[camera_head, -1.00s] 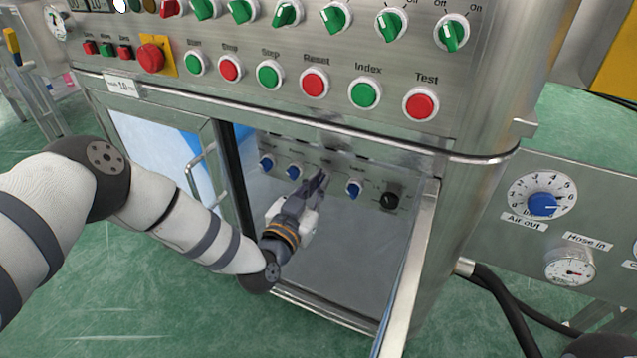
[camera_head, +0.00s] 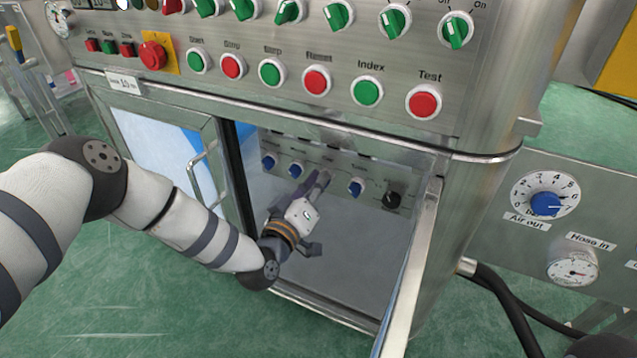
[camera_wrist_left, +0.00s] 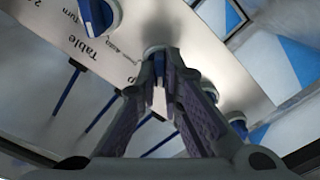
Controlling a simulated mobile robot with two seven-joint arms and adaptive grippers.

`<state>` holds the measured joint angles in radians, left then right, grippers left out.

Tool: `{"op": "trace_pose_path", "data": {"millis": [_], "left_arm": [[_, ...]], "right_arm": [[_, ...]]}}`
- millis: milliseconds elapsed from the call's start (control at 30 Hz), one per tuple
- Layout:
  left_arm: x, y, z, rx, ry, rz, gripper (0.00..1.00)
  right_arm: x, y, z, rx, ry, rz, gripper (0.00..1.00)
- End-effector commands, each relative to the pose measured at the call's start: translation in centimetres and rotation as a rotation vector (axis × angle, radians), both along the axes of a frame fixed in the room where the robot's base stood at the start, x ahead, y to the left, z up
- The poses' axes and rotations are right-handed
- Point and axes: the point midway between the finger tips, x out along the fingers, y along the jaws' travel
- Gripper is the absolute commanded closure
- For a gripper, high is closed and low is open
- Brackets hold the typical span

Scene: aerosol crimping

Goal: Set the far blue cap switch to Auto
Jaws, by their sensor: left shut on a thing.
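The blue cap switch (camera_wrist_left: 152,51) is between the fingertips of my left gripper (camera_wrist_left: 160,60) in the left wrist view. Only a little of its blue and its pale rim shows behind the fingers, so I cannot tell where it points. In the head view my left gripper (camera_head: 322,178) reaches through the open cabinet door to the inner panel. It covers the switch there and is shut on it. My right gripper is not in view.
Blue switches stand on both sides, one at left (camera_head: 296,170) and one at right (camera_head: 356,187). A black knob (camera_head: 392,201) is further right. The open door (camera_head: 415,265) stands close on the right. The cabinet floor is clear.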

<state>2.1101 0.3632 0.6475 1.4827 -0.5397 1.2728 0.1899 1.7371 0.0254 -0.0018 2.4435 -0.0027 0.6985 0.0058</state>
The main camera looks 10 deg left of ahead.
Motion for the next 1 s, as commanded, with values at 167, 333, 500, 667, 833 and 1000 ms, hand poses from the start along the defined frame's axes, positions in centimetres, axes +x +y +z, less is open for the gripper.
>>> {"op": "trace_pose_path", "data": {"millis": [167, 333, 500, 667, 833, 1000], "left_arm": [[-0.04, 0.01, -0.08, -0.053, 0.012, 0.000, 1.00], [-0.04, 0.01, -0.09, -0.076, 0.017, -0.001, 1.00], [-0.04, 0.01, -0.09, -0.082, 0.018, -0.001, 1.00], [-0.04, -0.01, -0.09, -0.082, 0.018, -0.001, 1.00], [-0.04, -0.01, -0.09, -0.081, 0.018, -0.001, 0.74], [-0.03, 0.00, -0.08, -0.080, 0.018, -0.001, 0.72]], "right_arm": [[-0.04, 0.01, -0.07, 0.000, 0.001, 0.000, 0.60], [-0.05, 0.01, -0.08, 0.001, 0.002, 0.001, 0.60], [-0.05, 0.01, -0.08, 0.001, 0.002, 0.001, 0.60], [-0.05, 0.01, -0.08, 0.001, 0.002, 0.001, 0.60], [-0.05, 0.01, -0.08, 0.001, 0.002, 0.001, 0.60], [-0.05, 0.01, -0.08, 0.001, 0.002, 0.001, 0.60]]}}
